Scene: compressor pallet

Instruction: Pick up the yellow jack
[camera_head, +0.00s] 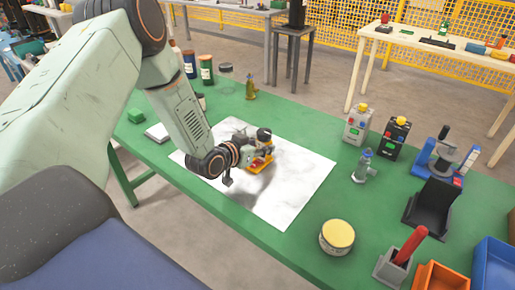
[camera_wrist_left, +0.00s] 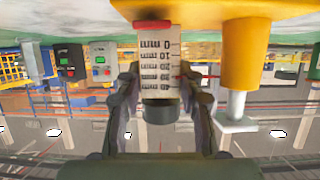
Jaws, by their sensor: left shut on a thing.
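The yellow jack (camera_head: 257,168) is over the white sheet (camera_head: 290,195) on the green table, in the head view. It has a yellow base and a dark top. My left gripper (camera_head: 254,149) comes in from the left and is shut on it. In the left wrist view, which is upside down, the jack's yellow body (camera_wrist_left: 215,12) fills the top. Its white millimetre scale with a black end lies between the fingers of my left gripper (camera_wrist_left: 161,90). I cannot tell whether the base touches the sheet. My right gripper is not in view.
Two boxes with yellow tops (camera_head: 358,124) and a grey cylinder (camera_head: 364,166) stand to the right. A round yellow-lidded tin (camera_head: 337,235), a red-handled tool (camera_head: 409,245), an orange bin (camera_head: 441,278) and a blue bin (camera_head: 494,266) are near the front right. The sheet's right part is clear.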

